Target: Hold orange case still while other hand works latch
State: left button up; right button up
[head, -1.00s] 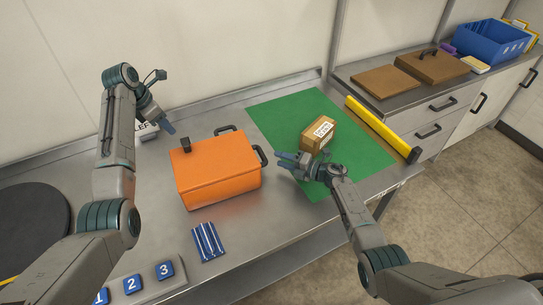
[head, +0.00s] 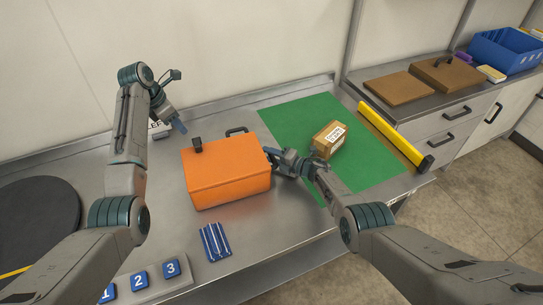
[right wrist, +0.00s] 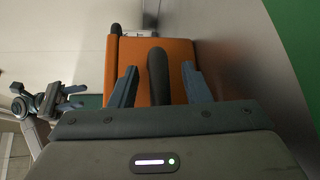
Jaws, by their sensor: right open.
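The orange case (head: 228,172) stands shut on the steel table. A black fitting (head: 197,146) sits at its back left top edge, and a black handle (head: 237,132) shows at its back. My right gripper (head: 272,158) is at the case's right side. In the right wrist view its open fingers (right wrist: 160,86) stand either side of a black side handle (right wrist: 157,75), with gaps on both sides. The case (right wrist: 178,52) is behind the handle. My left gripper (head: 181,127) hangs behind and left of the case, apart from it; its jaw opening is unclear.
A green mat (head: 375,170) with a cardboard box (head: 329,139) lies right of the case, bordered by a yellow bar (head: 395,135). A striped blue packet (head: 215,241) and numbered blue tiles (head: 139,281) lie in front. A round dark disc (head: 35,225) is at left.

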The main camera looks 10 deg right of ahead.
grip_shut()
pick_arm(q)
grip_shut()
pick_arm(e)
jog(key=shift+s+f, duration=0.1)
pick_arm(q)
jog(key=s+a+f+m+t+h, duration=0.1)
jog(key=s+a+m+t, duration=0.3)
jog(key=m, duration=1.8)
jog(key=s+a, duration=0.2)
jog(key=a, duration=0.1)
jog(key=shift+a+f, duration=0.15)
